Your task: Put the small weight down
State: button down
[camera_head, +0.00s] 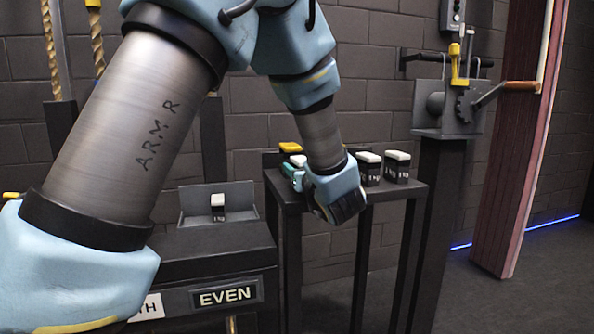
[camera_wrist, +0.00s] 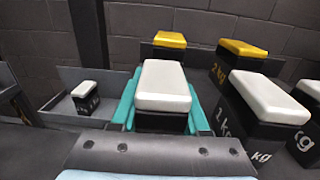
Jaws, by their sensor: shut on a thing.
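My gripper (camera_wrist: 160,108) has teal fingers, and they are shut on a white-topped black weight (camera_wrist: 163,82). In the head view my gripper (camera_head: 294,170) is over the left part of a dark stand (camera_head: 408,192), partly hidden by my wrist. Whether the held weight touches the stand, I cannot tell. Another white-topped weight (camera_head: 218,207) sits in a dark tray (camera_head: 246,203) on the left, and it also shows in the wrist view (camera_wrist: 85,96).
White-topped weights (camera_head: 397,167) (camera_head: 369,168) stand on the right of the stand. A yellow-topped weight (camera_head: 290,147) is at its back. Below the tray is a panel marked EVEN (camera_head: 226,296). A crank device (camera_head: 463,100) stands at the right.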

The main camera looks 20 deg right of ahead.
jog(key=shift+r, duration=0.1)
jog(key=shift+c, duration=2)
grip_release()
jog(key=shift+f, duration=0.2)
